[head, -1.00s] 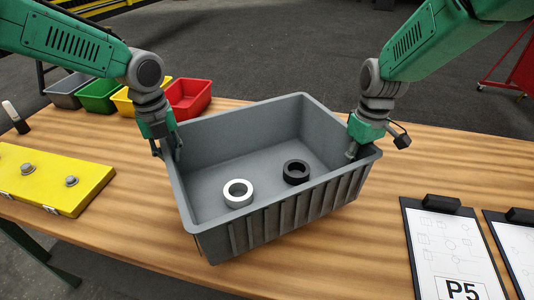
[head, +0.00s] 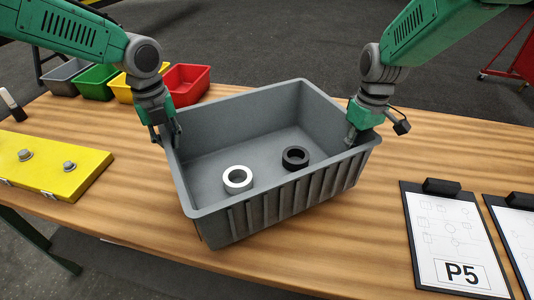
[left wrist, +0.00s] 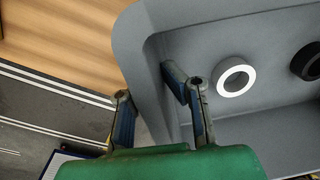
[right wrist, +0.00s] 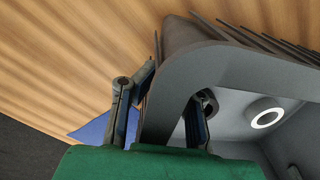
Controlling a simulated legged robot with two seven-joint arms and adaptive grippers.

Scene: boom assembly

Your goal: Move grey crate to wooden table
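The grey crate (head: 285,207) is over the wooden table (head: 430,150), upright and turned at an angle. I cannot tell whether its base touches the wood. A white ring (head: 238,179) and a black ring (head: 295,157) lie inside on its floor. My left gripper (head: 168,140) is on the crate's left wall, one finger inside and one outside, as the left wrist view (left wrist: 158,95) shows. My right gripper (head: 352,135) is on the right end, its fingers closed around the rim in the right wrist view (right wrist: 172,90). The crate's underside is hidden.
Red (head: 187,84), yellow (head: 122,90), green (head: 97,83) and grey (head: 66,76) bins line the back left. A yellow plate (head: 50,163) with knobs lies left. Clipboards (head: 456,236) lie at right. Table between crate and clipboards is clear.

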